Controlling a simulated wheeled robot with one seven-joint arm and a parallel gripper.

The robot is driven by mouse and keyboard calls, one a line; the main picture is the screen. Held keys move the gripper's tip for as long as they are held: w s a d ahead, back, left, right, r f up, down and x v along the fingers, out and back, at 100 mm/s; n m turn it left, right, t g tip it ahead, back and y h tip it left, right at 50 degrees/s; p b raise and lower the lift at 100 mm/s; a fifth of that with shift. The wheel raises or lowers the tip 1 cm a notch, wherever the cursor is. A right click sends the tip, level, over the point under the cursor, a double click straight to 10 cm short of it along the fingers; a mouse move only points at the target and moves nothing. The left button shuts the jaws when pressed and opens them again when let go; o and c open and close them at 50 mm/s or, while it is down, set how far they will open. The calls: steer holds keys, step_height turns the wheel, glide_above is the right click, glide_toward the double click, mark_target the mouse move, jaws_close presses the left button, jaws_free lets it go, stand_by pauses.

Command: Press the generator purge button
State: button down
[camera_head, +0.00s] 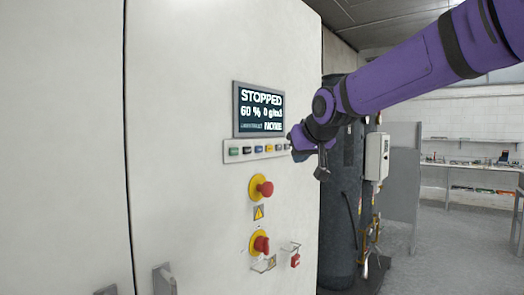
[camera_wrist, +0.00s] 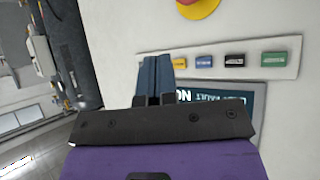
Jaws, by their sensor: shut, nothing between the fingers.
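A row of small labelled buttons sits on a pale button strip (camera_head: 230,158) below the display. In the wrist view the strip (camera_wrist: 289,75) appears upside down, with a green button (camera_wrist: 274,57), a black button (camera_wrist: 235,59), a blue button (camera_wrist: 203,61) and a yellow button (camera_wrist: 178,62). The labels are too small to read, so I cannot tell which is the purge button. My gripper (camera_head: 292,138) is shut and empty at the right end of the strip. In the wrist view its fingertips (camera_wrist: 157,60) overlap the strip beside the yellow button and hide part of it. Contact cannot be told.
The display (camera_head: 258,110) reads STOPPED. Below the strip are two red knobs on yellow, an upper one (camera_head: 264,188) and a lower one (camera_head: 261,244), with a red padlock (camera_head: 295,260) beside the lower. A dark cylinder (camera_head: 342,220) stands right of the cabinet.

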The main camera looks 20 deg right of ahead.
mark_target(259, 149)
steer(key=shift+w+r, duration=0.15)
steer(key=shift+w, duration=0.35)
steer(key=shift+a, duration=0.1)
steer(key=shift+w+a, duration=0.85)
steer(key=shift+w, duration=0.3)
steer(key=shift+w+a, duration=0.85)
steer(key=shift+w, duration=0.35)
steer(key=shift+w+a, duration=0.85)
steer(key=shift+w, duration=0.3)
steer(key=shift+w+a, duration=0.1)
steer(key=shift+w+a, duration=0.15)
steer(key=shift+w, duration=0.1)
steer(key=shift+w+a, duration=0.25)
steer(key=shift+w, duration=0.05)
steer(key=shift+s+d, duration=0.1)
steer(key=shift+s, duration=0.05)
stand_by(0.4)
steer(key=shift+s+d, duration=0.35)
steer(key=shift+s, duration=0.15)
steer(key=shift+d, duration=0.1)
